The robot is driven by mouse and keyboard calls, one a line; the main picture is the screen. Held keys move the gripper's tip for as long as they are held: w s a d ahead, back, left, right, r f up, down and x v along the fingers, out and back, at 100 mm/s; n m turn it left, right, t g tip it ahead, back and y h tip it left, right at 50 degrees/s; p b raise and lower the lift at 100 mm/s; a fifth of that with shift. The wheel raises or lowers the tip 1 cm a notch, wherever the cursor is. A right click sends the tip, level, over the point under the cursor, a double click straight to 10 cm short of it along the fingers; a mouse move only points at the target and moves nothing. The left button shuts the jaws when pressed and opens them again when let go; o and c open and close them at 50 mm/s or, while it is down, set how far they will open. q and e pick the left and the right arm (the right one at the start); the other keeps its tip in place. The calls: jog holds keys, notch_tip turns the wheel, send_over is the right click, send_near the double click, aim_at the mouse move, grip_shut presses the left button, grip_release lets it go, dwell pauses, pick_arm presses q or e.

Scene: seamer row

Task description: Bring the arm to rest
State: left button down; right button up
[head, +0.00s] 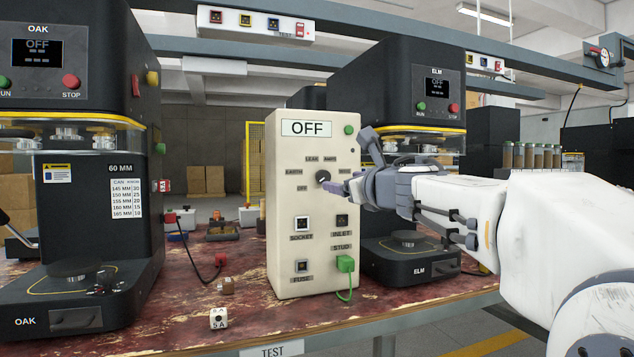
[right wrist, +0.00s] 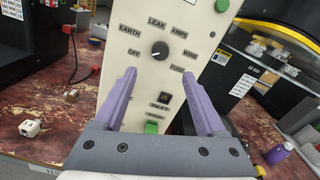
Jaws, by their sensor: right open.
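My right gripper (head: 345,188) reaches in from the right, in front of the cream test box (head: 285,240). The right wrist view shows its two purple fingers (right wrist: 159,74) spread apart with nothing between them. The dark round selector knob (head: 322,177) is close to the fingertips in the head view; in the wrist view the knob (right wrist: 159,50) lies just beyond the gap, and I see no finger touching it. The box display (head: 307,128) reads OFF. My left gripper is in neither view.
The OAK seamer (head: 85,230) stands left and the ELM seamer (head: 405,262) stands behind my right arm. A green plug (head: 345,263) with a cable sits in the box's stud socket. A white 5A block (head: 219,318) and a brown block (head: 226,286) lie on the red bench (head: 190,325).

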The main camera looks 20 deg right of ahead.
jog(key=s+a+f+m+g+p, duration=0.2)
jog(key=s+a+f+m+g, duration=0.25)
jog(key=a+f+m, duration=0.55)
jog(key=s+a+f+m+g+p, duration=0.2)
jog(key=s+a+f+m+g, duration=0.3)
jog(key=f+m, duration=0.8)
jog(key=s+a+f+m+g+p, duration=0.1)
jog(key=s+a+f+m+g, duration=0.15)
jog(key=s+f, duration=0.45)
jog(key=s+a+f+m+g, duration=0.1)
jog(key=s+f+m+g, duration=0.2)
jog(key=s, duration=0.8)
jog(key=s+a+f+m+g+p, duration=0.1)
jog(key=s+a+f+m+g, duration=0.2)
jog(key=s, duration=0.6)
notch_tip(320, 180, up, 37)
jog(key=w+p, duration=0.1)
jog(key=p, duration=3.6)
jog(key=shift+d+f+m, duration=0.2)
jog(key=shift+d+m, duration=0.15)
jog(key=shift+m, duration=0.1)
